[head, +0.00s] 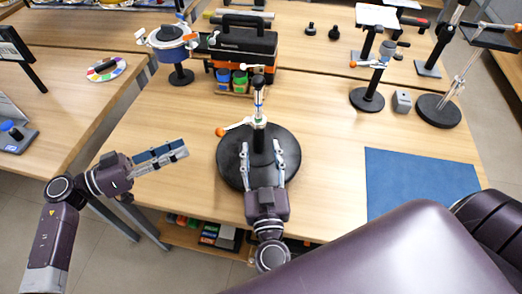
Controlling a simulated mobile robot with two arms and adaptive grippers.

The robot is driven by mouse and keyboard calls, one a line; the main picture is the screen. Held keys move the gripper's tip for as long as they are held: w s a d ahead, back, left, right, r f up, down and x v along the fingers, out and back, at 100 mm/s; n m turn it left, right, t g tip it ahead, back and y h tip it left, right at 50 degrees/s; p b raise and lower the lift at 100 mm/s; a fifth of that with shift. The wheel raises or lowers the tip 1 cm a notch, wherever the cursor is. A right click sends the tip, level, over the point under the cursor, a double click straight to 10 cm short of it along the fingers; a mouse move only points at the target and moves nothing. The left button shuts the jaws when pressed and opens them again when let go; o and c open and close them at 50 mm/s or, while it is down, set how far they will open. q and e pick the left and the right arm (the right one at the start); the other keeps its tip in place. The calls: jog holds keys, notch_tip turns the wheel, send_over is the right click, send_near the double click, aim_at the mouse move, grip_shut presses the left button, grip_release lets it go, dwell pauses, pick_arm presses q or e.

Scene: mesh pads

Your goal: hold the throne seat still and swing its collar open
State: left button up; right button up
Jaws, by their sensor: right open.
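A stand with a wide round black base (229,160) is at the middle of the table. Its thin upright post carries a light collar (259,121) with an orange-tipped lever (222,131) pointing left. No broad seat shows on this post, and I cannot tell which part is the throne seat. My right gripper (261,148) is open, with one finger on each side of the post in the picture; contact is unclear. My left gripper (184,148) is over the table's left part, apart from the stand, pointing right. Its fingers appear overlapped, so their gap is hidden.
A blue round device on a stand (172,50) and an orange-black toolbox (242,45) are behind. Other stands (367,99) (438,111) and a small grey block (402,101) are at right. A blue mat (420,180) lies bare at front right.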

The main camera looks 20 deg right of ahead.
aim_at(259, 134)
jog(key=shift+w+d+r, duration=0.1)
jog(key=shift+w, duration=0.2)
jog(key=x, duration=0.7)
jog(key=shift+w, duration=0.2)
jog(key=shift+c, duration=0.3)
grip_shut()
jog(key=c, duration=0.7)
grip_release()
grip_shut()
